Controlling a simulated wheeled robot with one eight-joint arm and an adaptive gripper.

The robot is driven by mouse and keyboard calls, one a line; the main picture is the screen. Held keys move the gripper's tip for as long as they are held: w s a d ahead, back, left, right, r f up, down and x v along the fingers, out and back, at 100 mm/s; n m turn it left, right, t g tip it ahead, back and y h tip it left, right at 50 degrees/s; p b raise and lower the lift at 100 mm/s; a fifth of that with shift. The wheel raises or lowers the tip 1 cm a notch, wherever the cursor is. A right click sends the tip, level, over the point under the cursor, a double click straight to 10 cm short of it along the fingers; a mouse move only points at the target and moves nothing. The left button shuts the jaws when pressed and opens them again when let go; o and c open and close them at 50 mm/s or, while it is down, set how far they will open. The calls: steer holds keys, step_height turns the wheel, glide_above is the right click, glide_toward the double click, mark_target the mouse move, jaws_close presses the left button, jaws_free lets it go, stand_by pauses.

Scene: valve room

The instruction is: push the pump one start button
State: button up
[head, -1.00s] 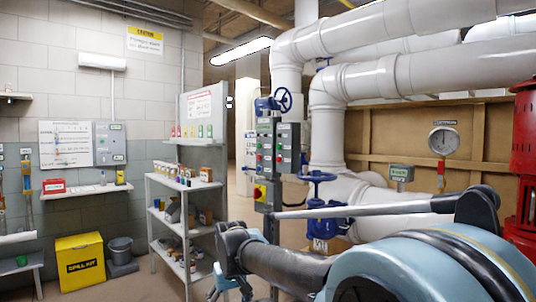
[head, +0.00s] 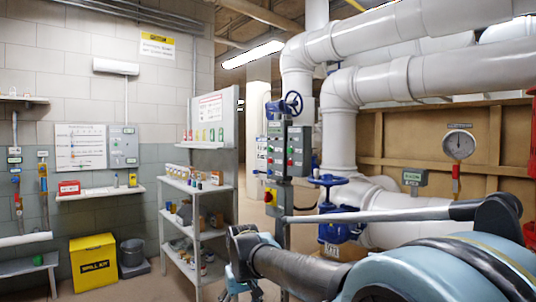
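A grey control panel (head: 298,166) stands on a post right of the shelf unit, in front of the white pipes. It carries small red and green buttons in two columns; their labels are too small to read, so I cannot tell which is the pump one start button. A yellow box with a red knob (head: 270,197) sits below it. My gripper (head: 238,288) is at the bottom of the head view, below and left of the panel and apart from it in the picture. My arm and the frame edge hide much of it, so its opening is unclear.
A shelf unit (head: 196,232) with small items stands left of the panel. Blue valve wheels (head: 292,102) and (head: 327,181) flank the panel above and at lower right. A yellow spill kit bin (head: 94,262) and grey bucket (head: 131,252) stand left. Floor shows between bin and shelf.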

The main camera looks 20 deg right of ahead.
jaws_close()
stand_by(1.2)
